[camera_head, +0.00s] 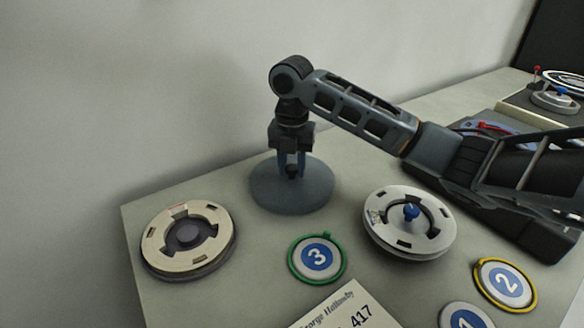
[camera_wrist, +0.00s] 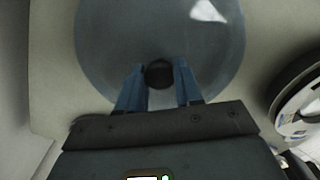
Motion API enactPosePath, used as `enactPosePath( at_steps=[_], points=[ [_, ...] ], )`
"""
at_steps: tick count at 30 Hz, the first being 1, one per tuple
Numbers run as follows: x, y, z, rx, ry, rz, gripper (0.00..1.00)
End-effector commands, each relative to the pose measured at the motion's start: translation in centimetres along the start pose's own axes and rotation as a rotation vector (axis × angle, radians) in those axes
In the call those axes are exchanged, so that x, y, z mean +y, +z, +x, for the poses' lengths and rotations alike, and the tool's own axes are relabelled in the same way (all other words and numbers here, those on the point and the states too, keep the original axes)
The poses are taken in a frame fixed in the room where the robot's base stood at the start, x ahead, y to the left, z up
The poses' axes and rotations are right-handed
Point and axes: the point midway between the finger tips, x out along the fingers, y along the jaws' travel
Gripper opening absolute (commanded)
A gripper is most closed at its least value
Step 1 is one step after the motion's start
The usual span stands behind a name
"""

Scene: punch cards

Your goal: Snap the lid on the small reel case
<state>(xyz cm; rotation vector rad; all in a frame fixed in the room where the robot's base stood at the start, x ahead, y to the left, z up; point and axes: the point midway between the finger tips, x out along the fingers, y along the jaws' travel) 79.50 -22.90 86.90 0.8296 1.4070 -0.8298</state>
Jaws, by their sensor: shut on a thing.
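A round, smoky see-through lid (camera_head: 262,196) with a dark knob is at the back of the table, and I cannot tell whether it touches the top. My gripper (camera_head: 291,172) points straight down and is shut on the lid's knob. In the wrist view the blue fingers of my gripper (camera_wrist: 159,82) stand on both sides of the black knob (camera_wrist: 158,73), with the lid (camera_wrist: 110,45) spread out level beneath. A cream reel (camera_head: 165,222) sits in a dark round base at the front left, with no lid over it; this looks like the reel case.
A grey-white reel (camera_head: 385,238) with a blue knob stands right of the lid. Round tags, one green-rimmed (camera_head: 317,258) and one yellow-rimmed (camera_head: 505,285), lie in front. A printed card (camera_head: 345,312) lies at the front edge. My arm spans the right side.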

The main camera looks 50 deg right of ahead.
Motion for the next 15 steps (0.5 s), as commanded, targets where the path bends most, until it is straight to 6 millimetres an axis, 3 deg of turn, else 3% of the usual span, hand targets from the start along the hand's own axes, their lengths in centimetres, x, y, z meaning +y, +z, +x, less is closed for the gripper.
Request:
enactPosePath(
  at_steps=[15],
  points=[
    [0.0,0.0,-3.1,0.0,0.001,-0.001,0.1]
  ],
)
